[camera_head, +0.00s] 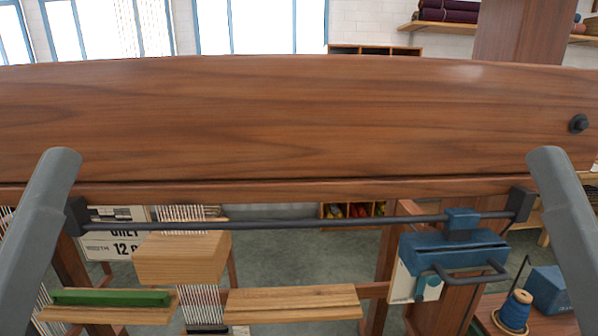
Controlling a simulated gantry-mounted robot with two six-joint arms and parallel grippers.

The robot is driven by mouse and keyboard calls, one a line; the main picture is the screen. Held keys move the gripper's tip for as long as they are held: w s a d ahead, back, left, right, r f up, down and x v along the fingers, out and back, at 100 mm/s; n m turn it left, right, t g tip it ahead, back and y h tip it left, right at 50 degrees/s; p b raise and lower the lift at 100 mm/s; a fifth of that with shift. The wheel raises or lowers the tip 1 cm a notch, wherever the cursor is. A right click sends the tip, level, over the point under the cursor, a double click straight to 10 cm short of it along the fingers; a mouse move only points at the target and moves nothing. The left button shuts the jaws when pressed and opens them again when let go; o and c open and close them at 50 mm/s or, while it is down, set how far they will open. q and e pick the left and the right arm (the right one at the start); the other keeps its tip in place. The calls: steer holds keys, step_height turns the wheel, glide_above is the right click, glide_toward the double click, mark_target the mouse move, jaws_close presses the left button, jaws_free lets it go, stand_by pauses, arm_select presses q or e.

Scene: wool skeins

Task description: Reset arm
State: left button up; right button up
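No gripper shows in the head view. A grey rounded link, which looks like part of my arm, rises at the left edge, and a similar one rises at the right edge. Their far ends stand in front of the wide wooden beam (300,110). Neither set of fingers can be seen, so what they hold is hidden.
A dark rod (320,223) runs below the beam, with a blue device (455,258) at its right. A wooden block (182,258), a green bar (112,297) on a wooden board and another board (292,303) sit lower. A blue spool (515,311) stands lower right.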

step_height(320, 180, up, 38)
steer(key=p, duration=3.6)
steer(key=shift+d+h, duration=0.1)
steer(key=shift+h, duration=0.2)
